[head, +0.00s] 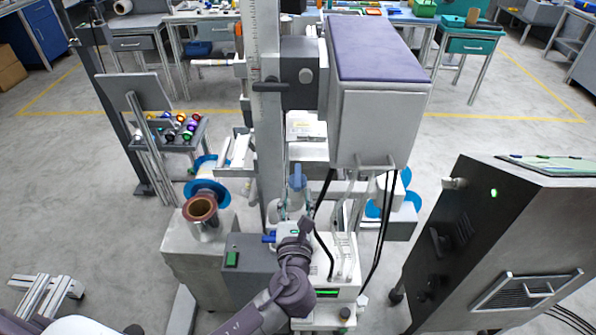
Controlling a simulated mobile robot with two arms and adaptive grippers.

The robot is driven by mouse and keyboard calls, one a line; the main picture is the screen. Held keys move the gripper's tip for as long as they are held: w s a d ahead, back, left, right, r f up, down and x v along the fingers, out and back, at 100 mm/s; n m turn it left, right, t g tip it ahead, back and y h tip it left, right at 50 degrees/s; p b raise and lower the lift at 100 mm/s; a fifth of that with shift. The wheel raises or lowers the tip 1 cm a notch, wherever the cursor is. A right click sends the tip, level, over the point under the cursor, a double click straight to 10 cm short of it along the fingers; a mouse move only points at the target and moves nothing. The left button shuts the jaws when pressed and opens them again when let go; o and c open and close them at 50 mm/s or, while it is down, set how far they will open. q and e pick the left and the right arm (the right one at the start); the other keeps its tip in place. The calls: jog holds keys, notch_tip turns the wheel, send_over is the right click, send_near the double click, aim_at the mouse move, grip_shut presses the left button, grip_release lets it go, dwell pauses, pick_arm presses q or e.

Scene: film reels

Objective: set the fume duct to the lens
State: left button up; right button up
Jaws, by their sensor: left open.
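A tall machine stands in front of me, with a large grey head box (375,120) with a purple top on a column (268,120). The lens is not clearly visible; the area under the head is partly hidden. A small upright blue piece (296,180) shows below the head, left of the black cables; it may belong to the fume duct, but I cannot tell. My left gripper (293,205) reaches up from the bottom, open, with its fingertips close to the blue piece. I cannot tell whether they touch it. My right gripper is not in view.
A copper-coloured roll (201,210) stands at the machine's left. A dark cabinet (490,240) with a green light stands at the right. Black cables (381,225) hang below the head. A cart with coloured spools (180,128) is at the left. Grey floor is free between them.

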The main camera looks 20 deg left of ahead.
aim_at(298, 175)
pick_arm(q)
jog(key=p+x, duration=0.1)
jog(key=x, duration=0.7)
jog(key=shift+w+f, duration=0.1)
jog(key=shift+c, duration=0.4)
jog(key=shift+d, duration=0.1)
grip_shut()
